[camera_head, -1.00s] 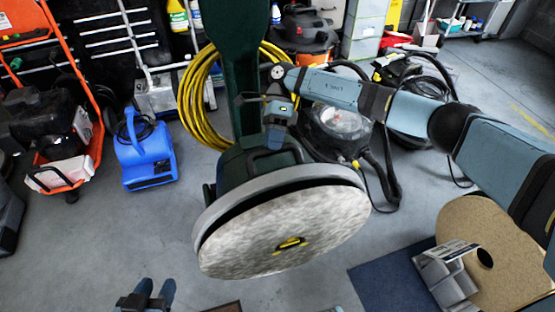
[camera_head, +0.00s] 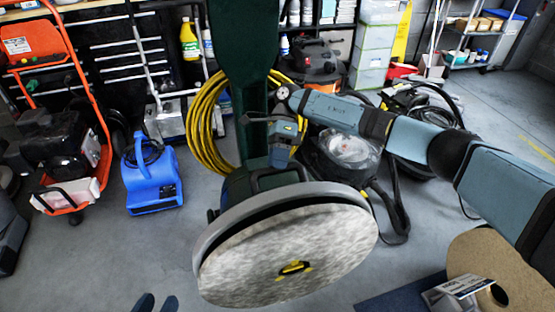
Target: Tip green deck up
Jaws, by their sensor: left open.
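The green deck (camera_head: 238,188) of a floor buffer is tipped up on edge in the middle of the head view. Its round underside faces me, with a grey rim and a mottled pale pad (camera_head: 290,258). A black and yellow centre piece (camera_head: 294,267) sits on the pad. My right gripper (camera_head: 283,160) reaches down from above and is shut at the dark handle bar on the deck's top; the fingertips are partly hidden. My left gripper (camera_head: 156,303) shows only its fingertips at the bottom edge. It is open, empty and apart from the deck.
A blue blower (camera_head: 151,178), an orange-framed machine (camera_head: 60,140), a yellow hose coil (camera_head: 203,125) and a black vacuum (camera_head: 345,160) stand behind. Floor at lower left is clear.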

